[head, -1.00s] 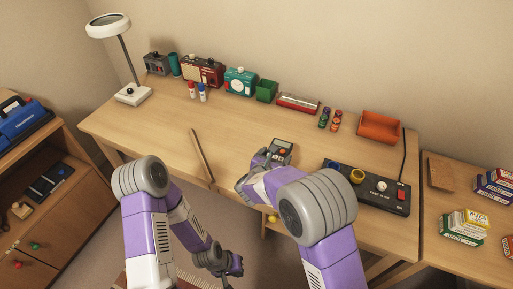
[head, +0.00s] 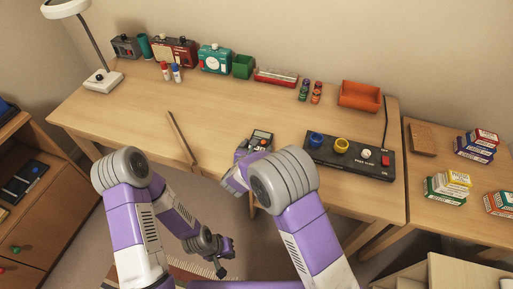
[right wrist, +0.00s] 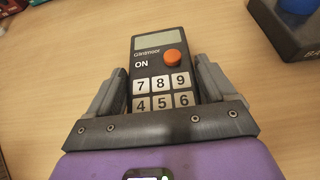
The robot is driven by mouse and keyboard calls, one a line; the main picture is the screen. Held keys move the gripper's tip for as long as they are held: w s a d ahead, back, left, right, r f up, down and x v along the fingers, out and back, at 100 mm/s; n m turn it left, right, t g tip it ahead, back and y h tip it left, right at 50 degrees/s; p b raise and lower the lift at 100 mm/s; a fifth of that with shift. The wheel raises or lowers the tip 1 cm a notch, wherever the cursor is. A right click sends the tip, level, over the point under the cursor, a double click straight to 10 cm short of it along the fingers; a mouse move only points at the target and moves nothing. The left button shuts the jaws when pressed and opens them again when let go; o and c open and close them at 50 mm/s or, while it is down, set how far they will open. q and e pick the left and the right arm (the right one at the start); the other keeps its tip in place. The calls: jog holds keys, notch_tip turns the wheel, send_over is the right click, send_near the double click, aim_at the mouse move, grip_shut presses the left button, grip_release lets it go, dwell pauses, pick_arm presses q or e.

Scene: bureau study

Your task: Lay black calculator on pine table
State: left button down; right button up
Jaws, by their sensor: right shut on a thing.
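The black calculator (right wrist: 158,62) has a grey screen, an orange button and pale number keys. My right gripper (right wrist: 160,95) is shut on it, one finger along each side. In the head view the calculator (head: 262,137) shows over the front part of the long wooden desk (head: 130,112); I cannot tell its height above the top. A lower pale wood table (head: 415,180) stands at the right; which surface is the pine one is unclear.
A black switch box (head: 350,165) with blue, yellow and red knobs lies right of the calculator. The right table bears several cartons (head: 446,187) and a brown board (head: 423,139). A wooden stick (head: 182,138) lies left. Radios, bottles and an orange bin (head: 360,97) line the back.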

jog(key=o, duration=1)
jog(key=shift+r, duration=0.1)
jog(key=p+v, duration=0.3)
jog(key=v, duration=0.9)
jog(key=shift+r, duration=0.15)
jog(key=shift+s, duration=0.1)
